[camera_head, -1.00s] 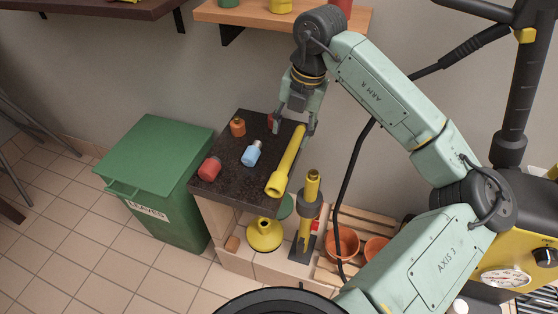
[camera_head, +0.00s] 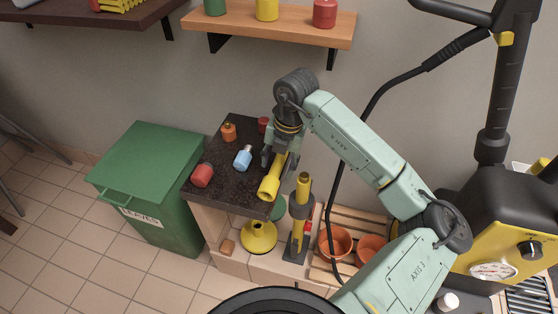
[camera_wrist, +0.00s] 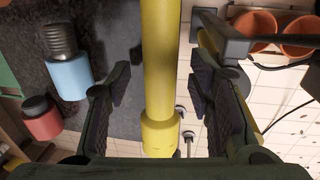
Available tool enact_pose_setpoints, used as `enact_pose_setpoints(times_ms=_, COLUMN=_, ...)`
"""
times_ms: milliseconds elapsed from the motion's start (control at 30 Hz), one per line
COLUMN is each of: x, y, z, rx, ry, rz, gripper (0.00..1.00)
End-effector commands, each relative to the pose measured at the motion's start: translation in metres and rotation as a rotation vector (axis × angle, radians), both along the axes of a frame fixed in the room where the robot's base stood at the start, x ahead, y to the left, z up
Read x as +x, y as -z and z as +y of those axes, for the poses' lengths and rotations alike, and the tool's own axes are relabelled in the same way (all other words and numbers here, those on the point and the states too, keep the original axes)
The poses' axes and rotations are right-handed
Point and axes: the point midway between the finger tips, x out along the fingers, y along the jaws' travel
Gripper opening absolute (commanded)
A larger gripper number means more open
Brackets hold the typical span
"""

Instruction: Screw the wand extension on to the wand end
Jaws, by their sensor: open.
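The wand extension is a yellow tube with a wider collar at its near end (camera_head: 269,188). It lies on the dark countertop near its right edge, and my gripper hides its far part. In the wrist view the tube (camera_wrist: 160,60) runs lengthwise between the two fingers. My gripper (camera_head: 280,160) is open, one finger on each side of the tube, with gaps visible on both sides (camera_wrist: 158,97). The wand end looks to be the upright yellow-topped piece (camera_head: 303,186) in a dark stand, just right of the counter. It is partly visible at the wrist view's upper right.
On the counter are a blue bottle (camera_head: 243,158), a red bottle (camera_head: 202,175), an orange one (camera_head: 228,132) and a small red item (camera_head: 263,125). A green bin (camera_head: 150,175) is left. A shelf (camera_head: 270,25) is above.

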Motion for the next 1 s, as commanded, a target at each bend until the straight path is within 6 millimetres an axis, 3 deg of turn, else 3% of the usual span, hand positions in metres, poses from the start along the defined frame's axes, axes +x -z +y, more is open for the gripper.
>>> enact_pose_setpoints(times_ms=133, x=0.0001, y=-0.0001, z=-0.0001, rx=0.0, ry=0.0, rz=0.0, gripper=0.48)
enact_pose_setpoints(times_ms=833, x=0.0001, y=-0.0005, z=-0.0001, rx=0.0, ry=-0.001, rz=0.0, gripper=0.01)
enact_pose_setpoints(times_ms=1000, x=0.0001, y=-0.0007, z=0.0, rx=0.0, ry=-0.001, rz=0.0, gripper=0.0)
